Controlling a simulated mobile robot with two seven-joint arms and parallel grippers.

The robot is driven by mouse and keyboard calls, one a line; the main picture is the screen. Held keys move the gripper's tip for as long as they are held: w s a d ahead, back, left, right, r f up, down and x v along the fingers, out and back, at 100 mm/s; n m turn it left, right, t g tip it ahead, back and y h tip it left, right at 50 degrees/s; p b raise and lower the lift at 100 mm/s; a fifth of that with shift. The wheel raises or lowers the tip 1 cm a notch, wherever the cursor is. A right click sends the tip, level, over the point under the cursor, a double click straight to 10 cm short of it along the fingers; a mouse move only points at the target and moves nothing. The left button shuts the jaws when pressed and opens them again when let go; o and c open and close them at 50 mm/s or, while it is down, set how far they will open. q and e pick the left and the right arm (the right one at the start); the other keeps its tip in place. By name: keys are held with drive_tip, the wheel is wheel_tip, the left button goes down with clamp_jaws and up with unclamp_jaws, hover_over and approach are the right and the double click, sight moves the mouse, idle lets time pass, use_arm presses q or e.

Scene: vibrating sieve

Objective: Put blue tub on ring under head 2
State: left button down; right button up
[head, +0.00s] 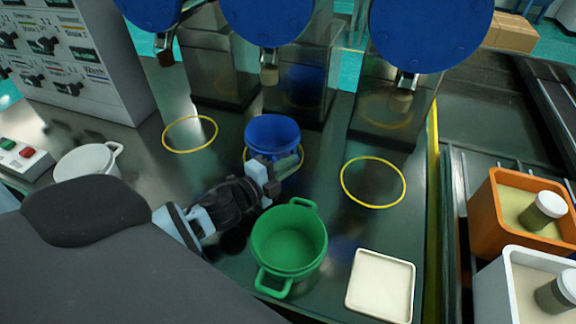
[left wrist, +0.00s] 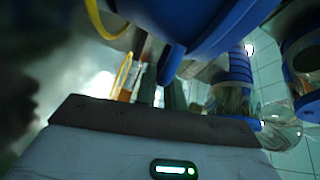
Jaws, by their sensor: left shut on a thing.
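The blue tub (head: 272,133) is upright over the middle yellow ring (head: 300,160), below the spout of the middle blue head (head: 266,20). The tub hides most of that ring. I cannot tell whether it touches the table or hangs just above it. My left gripper (head: 266,178) is at the tub's near side, shut on it, with the grip itself partly hidden. In the left wrist view the tub (left wrist: 205,25) fills the upper middle, beyond the fingers (left wrist: 160,88). My right gripper is not in view.
A green tub (head: 290,240) stands close by my left gripper. A white tub (head: 88,160) is at the left. The left ring (head: 190,134) and right ring (head: 373,182) are empty. A cream tray (head: 381,285) lies near the front; an orange bin (head: 495,215) stands right.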

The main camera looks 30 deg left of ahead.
use_arm(q)
drive_tip(key=c, duration=1.5)
unclamp_jaws()
drive_tip(key=b+v, duration=0.1)
drive_tip(key=v, duration=1.1)
